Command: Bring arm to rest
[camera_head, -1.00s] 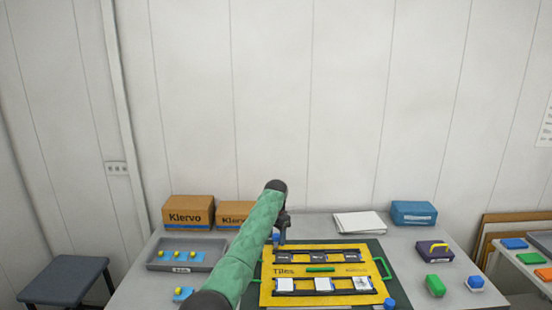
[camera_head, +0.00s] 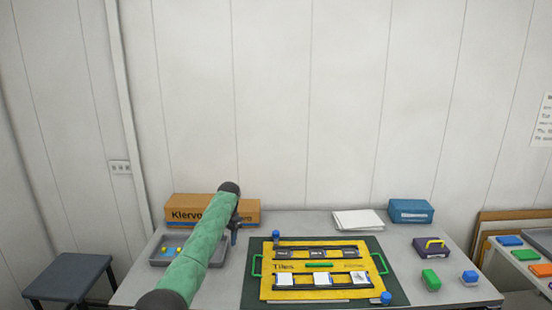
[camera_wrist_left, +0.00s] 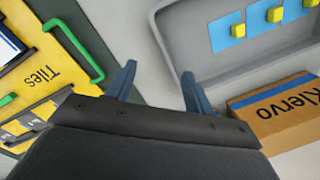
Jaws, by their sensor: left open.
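My left arm comes in from the lower left in the head view, and its gripper (camera_head: 234,236) hangs above the table between the grey tray and the yellow tile board. In the left wrist view the left gripper (camera_wrist_left: 157,82) has its two blue-grey fingers apart with nothing between them. The yellow board (camera_head: 318,256), marked "Tiles", lies on a dark green mat (camera_head: 396,290). It bears dark tiles in its back row and white tiles in its front row. My right gripper is not seen.
A grey tray (camera_wrist_left: 170,40) with yellow-topped blue pieces is close to the left gripper, partly hidden by my arm in the head view. White paper (camera_head: 358,220), a blue box (camera_head: 411,211) and a purple block (camera_head: 432,248) stand right. A stool (camera_head: 68,279) is left.

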